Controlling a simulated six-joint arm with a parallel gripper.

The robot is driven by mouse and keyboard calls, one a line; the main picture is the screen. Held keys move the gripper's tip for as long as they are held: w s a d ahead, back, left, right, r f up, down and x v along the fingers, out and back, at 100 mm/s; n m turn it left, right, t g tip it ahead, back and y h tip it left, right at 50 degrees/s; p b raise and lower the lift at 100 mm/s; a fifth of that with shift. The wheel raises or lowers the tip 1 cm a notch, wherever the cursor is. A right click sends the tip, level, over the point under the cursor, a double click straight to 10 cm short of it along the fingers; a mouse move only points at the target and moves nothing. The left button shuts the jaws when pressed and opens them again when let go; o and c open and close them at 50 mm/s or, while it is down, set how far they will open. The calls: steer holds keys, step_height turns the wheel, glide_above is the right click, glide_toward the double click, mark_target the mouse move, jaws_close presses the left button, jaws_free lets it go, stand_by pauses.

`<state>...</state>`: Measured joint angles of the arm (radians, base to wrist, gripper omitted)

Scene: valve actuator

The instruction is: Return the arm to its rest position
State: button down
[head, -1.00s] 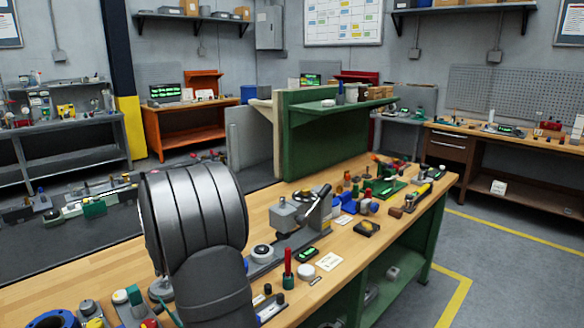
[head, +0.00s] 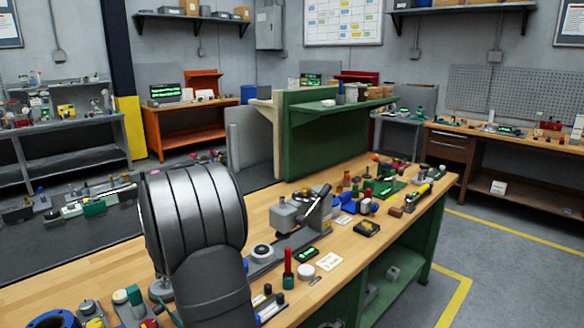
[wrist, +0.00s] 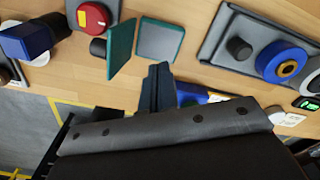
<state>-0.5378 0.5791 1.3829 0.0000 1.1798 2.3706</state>
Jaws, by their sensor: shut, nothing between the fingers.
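My gripper (wrist: 157,88) shows in the wrist view with its dark fingers together and nothing between them. It is over the wooden bench top, near two teal plates (wrist: 160,40). I cannot tell whether it touches anything there. In the head view my large grey arm link stands at the left of the bench and hides part of it. The gripper itself does not show in the head view. A grey actuator device (head: 290,218) with a dark lever stands on the bench to the right of my arm.
The wooden bench (head: 105,268) holds many small parts. A red-handled tool (head: 288,262) stands near my arm. In the wrist view a blue ring with a yellow centre (wrist: 282,62) and a red knob (wrist: 92,17) lie close by. A green partition (head: 335,140) rises at the bench's back.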

steer(key=shift+f, duration=1.75)
